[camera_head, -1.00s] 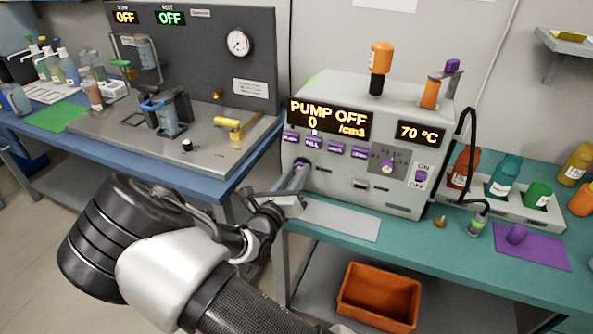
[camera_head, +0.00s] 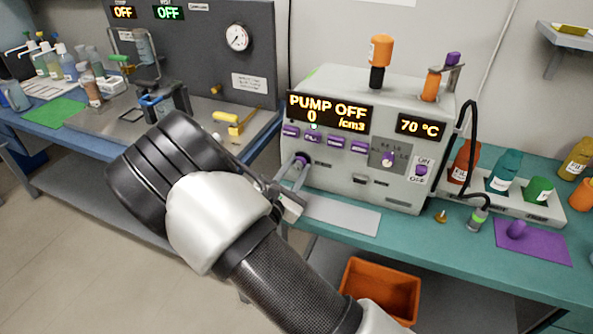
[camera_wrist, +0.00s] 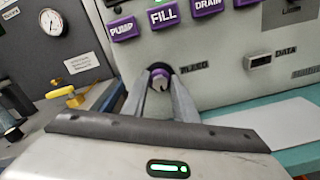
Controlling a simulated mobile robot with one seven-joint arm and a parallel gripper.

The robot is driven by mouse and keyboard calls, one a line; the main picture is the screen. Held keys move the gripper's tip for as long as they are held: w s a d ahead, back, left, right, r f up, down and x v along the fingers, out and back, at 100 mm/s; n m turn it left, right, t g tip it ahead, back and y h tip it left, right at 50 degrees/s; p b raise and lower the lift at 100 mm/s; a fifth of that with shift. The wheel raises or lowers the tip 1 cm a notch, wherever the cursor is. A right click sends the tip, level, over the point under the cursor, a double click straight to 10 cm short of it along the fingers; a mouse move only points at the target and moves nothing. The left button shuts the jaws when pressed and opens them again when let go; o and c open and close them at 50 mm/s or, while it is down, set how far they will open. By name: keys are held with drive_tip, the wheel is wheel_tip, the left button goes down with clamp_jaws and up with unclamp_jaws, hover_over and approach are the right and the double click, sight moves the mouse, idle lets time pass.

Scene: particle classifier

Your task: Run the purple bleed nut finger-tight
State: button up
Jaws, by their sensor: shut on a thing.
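The purple bleed nut (camera_wrist: 160,73) sits on the front panel of the grey classifier, beside the BLEED label in the wrist view. In the head view the nut (camera_head: 302,162) shows small and partly covered at the left of the panel. My gripper (camera_wrist: 160,82) is shut on the nut, with one finger on each side of it. In the head view my gripper (camera_head: 297,168) reaches the panel from the lower left. The thread behind the nut is hidden.
The display (camera_head: 330,114) reads PUMP OFF and 0 /cm3. Purple buttons (camera_head: 313,137) lie just above the nut. An orange bin (camera_head: 380,290) stands below the teal bench (camera_head: 450,245). The blue bench with the gauge panel (camera_head: 215,60) is at the left.

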drive_tip(key=shift+s+a+f+m, duration=0.15)
drive_tip(key=shift+f+m, duration=0.1)
drive_tip(key=shift+m, duration=0.35)
drive_tip(key=o, duration=1.1)
drive_tip(key=shift+r, duration=0.1)
drive_tip(key=shift+c, duration=0.2)
drive_tip(key=v, duration=1.7)
drive_tip(key=shift+s+r+p, duration=0.15)
drive_tip(key=shift+s+p, duration=0.05)
drive_tip(key=shift+p, duration=0.25)
